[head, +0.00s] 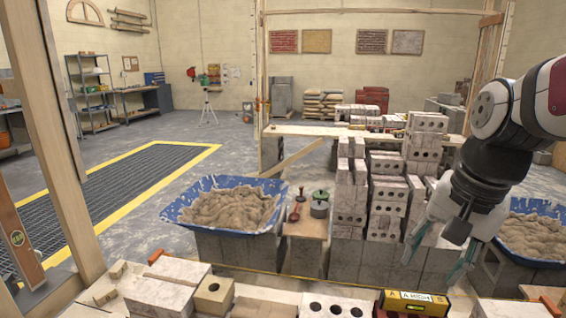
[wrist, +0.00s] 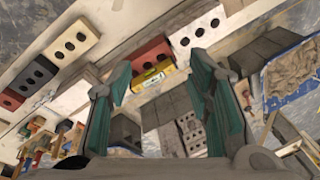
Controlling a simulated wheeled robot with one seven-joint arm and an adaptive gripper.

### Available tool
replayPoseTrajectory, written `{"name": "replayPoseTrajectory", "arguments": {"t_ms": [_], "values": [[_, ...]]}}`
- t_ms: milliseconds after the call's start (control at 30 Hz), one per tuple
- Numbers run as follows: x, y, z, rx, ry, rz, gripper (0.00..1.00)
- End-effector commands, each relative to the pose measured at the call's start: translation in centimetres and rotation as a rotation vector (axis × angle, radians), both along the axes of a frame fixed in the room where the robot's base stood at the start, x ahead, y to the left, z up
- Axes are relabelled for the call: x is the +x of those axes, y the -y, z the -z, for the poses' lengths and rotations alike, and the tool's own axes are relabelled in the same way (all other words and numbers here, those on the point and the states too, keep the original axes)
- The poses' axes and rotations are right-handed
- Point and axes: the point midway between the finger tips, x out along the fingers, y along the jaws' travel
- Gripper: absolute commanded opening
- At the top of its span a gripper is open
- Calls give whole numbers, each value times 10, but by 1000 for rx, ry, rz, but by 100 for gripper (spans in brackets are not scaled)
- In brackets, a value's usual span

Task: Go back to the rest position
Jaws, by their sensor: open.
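My gripper (head: 440,250) is open in the head view, at the right, hanging from my arm in front of the right mortar tub and beside the brick stacks. Its two teal fingers stand apart in the wrist view (wrist: 165,95), with nothing held between them. The left mortar tub (head: 178,208) is blue and filled with sandy mortar, standing on grey blocks. The right mortar tub (head: 545,207) is partly hidden by my arm; a blue tub with mortar also shows at the right of the wrist view (wrist: 271,100).
Tall stacks of holed bricks (head: 387,192) stand left of my gripper. A row of bricks (head: 335,307) and a yellow level (head: 413,301) lie along the near edge. A wooden post (head: 62,140) rises at left. A small board holds a green-lidded pot (head: 320,205). Open floor lies at left.

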Motion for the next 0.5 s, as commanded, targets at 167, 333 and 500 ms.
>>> {"name": "replayPoseTrajectory", "arguments": {"t_ms": [167, 333, 500], "values": [[-67, -23, -26, -88, 81, -295, 46], [-118, -36, -31, -186, 135, -533, 46], [-145, -40, -29, -255, 161, -673, 46]]}}
